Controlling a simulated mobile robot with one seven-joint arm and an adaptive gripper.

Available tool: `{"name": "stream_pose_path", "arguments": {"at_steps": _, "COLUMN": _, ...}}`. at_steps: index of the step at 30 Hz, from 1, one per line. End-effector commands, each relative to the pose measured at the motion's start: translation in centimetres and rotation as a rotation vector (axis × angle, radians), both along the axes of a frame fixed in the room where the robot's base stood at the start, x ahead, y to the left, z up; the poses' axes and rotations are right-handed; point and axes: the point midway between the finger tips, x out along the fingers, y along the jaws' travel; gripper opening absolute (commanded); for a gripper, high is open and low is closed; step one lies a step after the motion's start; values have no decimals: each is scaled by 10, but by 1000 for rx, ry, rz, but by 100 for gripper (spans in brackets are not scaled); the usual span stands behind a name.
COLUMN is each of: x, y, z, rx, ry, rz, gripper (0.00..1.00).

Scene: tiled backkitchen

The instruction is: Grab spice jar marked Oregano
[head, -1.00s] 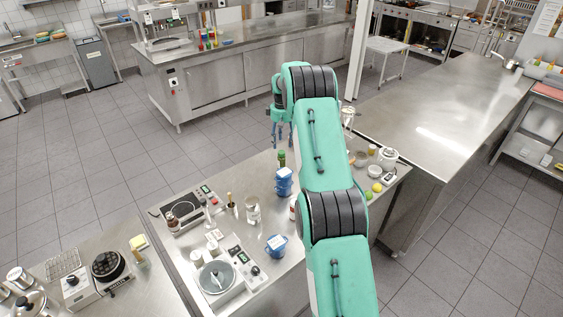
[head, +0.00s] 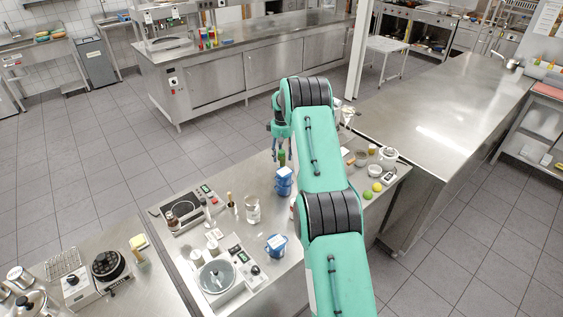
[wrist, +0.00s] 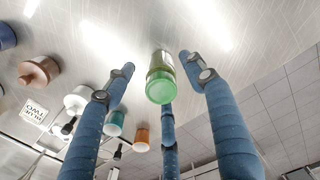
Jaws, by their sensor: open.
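A jar with a green lid and greenish glass body (wrist: 160,78) shows in the wrist view between my gripper's fingers; I cannot read any label on it. In the head view a small green jar (head: 282,159) stands on the steel counter, just below my gripper (head: 279,148). In the wrist view my gripper (wrist: 158,72) is open, with blue fingers spread on the left, right and far side of the jar. There are visible gaps at the left and right fingers; contact with the far finger cannot be told.
The wrist view shows a teal-lidded jar (wrist: 115,122), an orange-lidded jar (wrist: 141,135), a white jar (wrist: 77,99) and a brown pot (wrist: 38,72) nearby. In the head view stacked blue containers (head: 284,183) stand close below the green jar. My arm hides part of the counter.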

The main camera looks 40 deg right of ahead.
Motion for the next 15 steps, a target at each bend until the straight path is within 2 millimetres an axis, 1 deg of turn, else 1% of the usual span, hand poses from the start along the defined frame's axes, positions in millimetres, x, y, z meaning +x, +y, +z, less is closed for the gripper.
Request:
{"name": "stream_pose_path", "arguments": {"at_steps": 11, "x": 0, "y": 0, "z": -1, "rx": 0, "ry": -1, "rz": 0, "gripper": 55}}
{"name": "stream_pose_path", "arguments": {"at_steps": 15, "x": 0, "y": 0, "z": -7, "rx": 0, "ry": 0, "rz": 0, "gripper": 55}}
